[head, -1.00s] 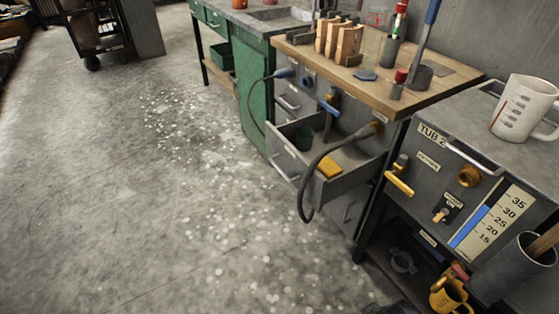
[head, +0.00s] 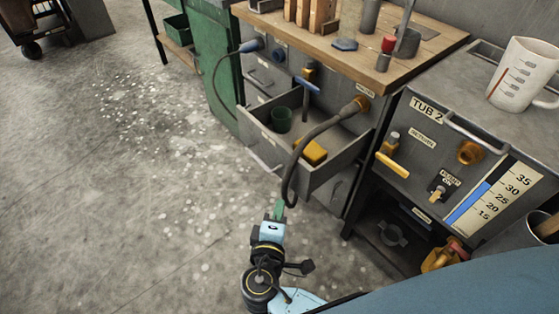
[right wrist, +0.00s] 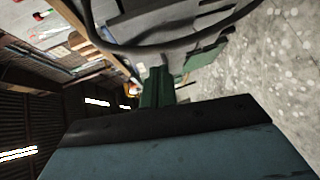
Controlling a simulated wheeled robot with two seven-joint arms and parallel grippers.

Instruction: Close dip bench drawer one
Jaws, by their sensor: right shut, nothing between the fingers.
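The dip bench (head: 400,68) has a wooden top and a grey front. One drawer (head: 333,164) is pulled out; inside are a green cup (head: 282,119) and a yellow block (head: 313,152). A thick dark hose (head: 300,150) runs from the bench front and hangs over the open drawer's front. My right gripper (head: 279,208) is just below and in front of the drawer, close to the hose's hanging end. In the right wrist view its green fingers (right wrist: 157,88) are together and empty, with the dark hose (right wrist: 165,45) looping across near them. My left gripper is out of view.
To the right stands the TUB 2 cabinet (head: 424,116) with a yellow handle (head: 392,165) and a white measuring jug (head: 524,75) on top. A green cabinet (head: 212,65) adjoins the bench on the left. The concrete floor (head: 120,180) at left is clear.

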